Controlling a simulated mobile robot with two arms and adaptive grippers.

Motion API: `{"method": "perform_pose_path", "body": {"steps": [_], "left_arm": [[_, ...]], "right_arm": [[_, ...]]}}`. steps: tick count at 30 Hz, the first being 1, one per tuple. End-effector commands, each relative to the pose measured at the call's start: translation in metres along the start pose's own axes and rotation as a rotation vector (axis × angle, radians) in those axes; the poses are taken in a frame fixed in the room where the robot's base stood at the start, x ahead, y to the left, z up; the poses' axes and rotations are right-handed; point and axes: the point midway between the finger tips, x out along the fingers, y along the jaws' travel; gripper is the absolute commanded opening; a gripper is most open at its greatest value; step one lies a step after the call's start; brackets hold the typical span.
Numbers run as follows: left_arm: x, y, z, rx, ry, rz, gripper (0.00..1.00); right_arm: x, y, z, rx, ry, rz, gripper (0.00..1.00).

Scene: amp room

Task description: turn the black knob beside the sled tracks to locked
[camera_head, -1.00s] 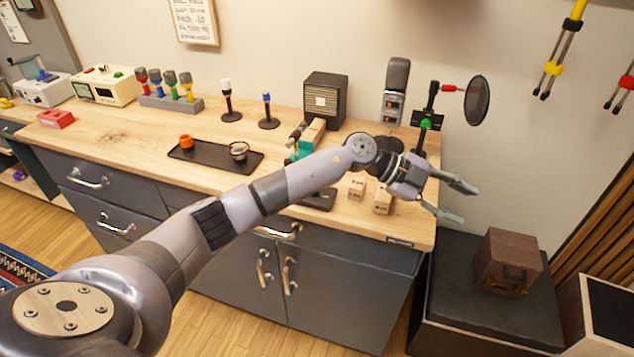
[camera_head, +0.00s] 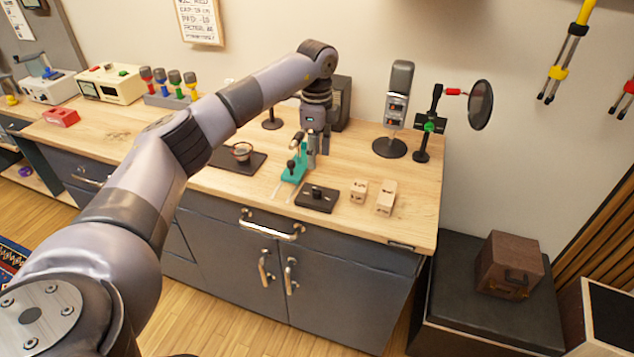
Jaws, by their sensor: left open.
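The black knob (camera_head: 316,191) stands on top of a flat black block (camera_head: 325,203) near the front edge of the wooden workbench. Just left of it is a teal sled (camera_head: 293,172) with a dark ball-topped post, and thin pale track lines run forward from it. My left gripper (camera_head: 318,158) points down behind and above the knob, close beside the sled. Its fingers are apart, with nothing visible between them. I cannot tell if a finger touches the sled. The knob's lock marking is too small to read. My right gripper is not in view.
Two small wooden blocks (camera_head: 385,198) sit right of the black block. A dark tray (camera_head: 255,165) with a cup lies left. The bench's front right is clear.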

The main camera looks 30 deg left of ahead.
Motion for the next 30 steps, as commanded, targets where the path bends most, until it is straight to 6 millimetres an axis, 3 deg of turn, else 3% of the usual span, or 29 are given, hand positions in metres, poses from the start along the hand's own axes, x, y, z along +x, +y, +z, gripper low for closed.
{"method": "perform_pose_path", "body": {"steps": [9, 15, 21, 30], "left_arm": [[0.068, 0.001, -0.001, 0.0, 0.001, 0.003, 0.42], [0.097, 0.0, -0.002, 0.002, 0.003, 0.001, 0.42], [0.109, 0.0, -0.001, 0.002, 0.003, 0.0, 0.42], [0.11, 0.0, -0.001, 0.002, 0.003, -0.001, 0.39]], "right_arm": [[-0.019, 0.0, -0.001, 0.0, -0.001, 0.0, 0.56], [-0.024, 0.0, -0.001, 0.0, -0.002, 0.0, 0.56], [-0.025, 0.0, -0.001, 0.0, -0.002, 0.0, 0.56], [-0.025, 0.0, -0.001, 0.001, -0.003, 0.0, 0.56]]}}
